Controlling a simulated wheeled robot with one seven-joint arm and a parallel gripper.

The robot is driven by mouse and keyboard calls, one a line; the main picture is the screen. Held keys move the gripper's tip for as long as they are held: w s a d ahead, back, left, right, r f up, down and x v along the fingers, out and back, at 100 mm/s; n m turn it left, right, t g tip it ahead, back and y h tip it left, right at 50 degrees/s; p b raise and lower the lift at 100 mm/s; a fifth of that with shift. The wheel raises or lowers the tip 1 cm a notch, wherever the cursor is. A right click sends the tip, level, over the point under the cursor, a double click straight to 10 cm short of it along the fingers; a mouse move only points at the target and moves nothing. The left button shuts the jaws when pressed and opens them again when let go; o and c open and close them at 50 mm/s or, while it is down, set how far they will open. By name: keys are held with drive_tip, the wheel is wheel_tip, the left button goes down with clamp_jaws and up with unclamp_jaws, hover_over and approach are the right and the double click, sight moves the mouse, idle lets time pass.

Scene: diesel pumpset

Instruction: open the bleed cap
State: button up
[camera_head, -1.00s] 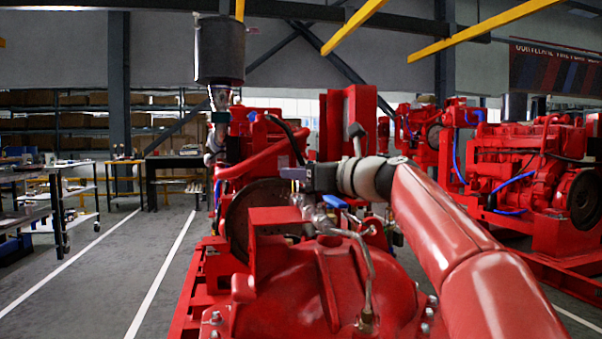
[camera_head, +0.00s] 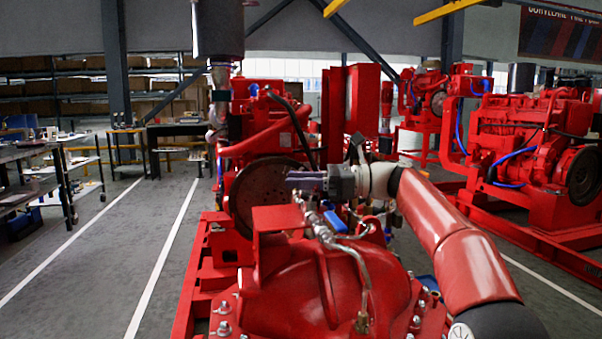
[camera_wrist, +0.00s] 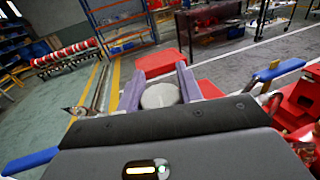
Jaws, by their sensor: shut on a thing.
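The bleed cap (camera_wrist: 160,95) is a pale grey round piece, seen from above in the wrist view. The two purplish fingers of my gripper (camera_wrist: 160,80) stand on either side of it and are shut on it. In the head view my gripper (camera_head: 304,182) points left above the red pump casing (camera_head: 300,285). The cap is not clearly visible there, and whether it is seated or lifted cannot be told. Metal fittings (camera_head: 322,228) with a blue lever (camera_head: 334,222) sit just below the gripper.
A bent metal pipe (camera_head: 362,272) rises from the casing close below my arm. Blue levers show at the left (camera_wrist: 30,161) and right (camera_wrist: 278,71) of the wrist view. Open floor (camera_head: 110,260) lies left of the pumpset.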

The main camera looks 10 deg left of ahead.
drive_tip(key=shift+s+n+g+h, duration=0.1)
drive_tip(key=shift+n+g+h, duration=0.2)
drive_tip(key=shift+n+g, duration=0.7)
drive_tip(key=o, duration=1)
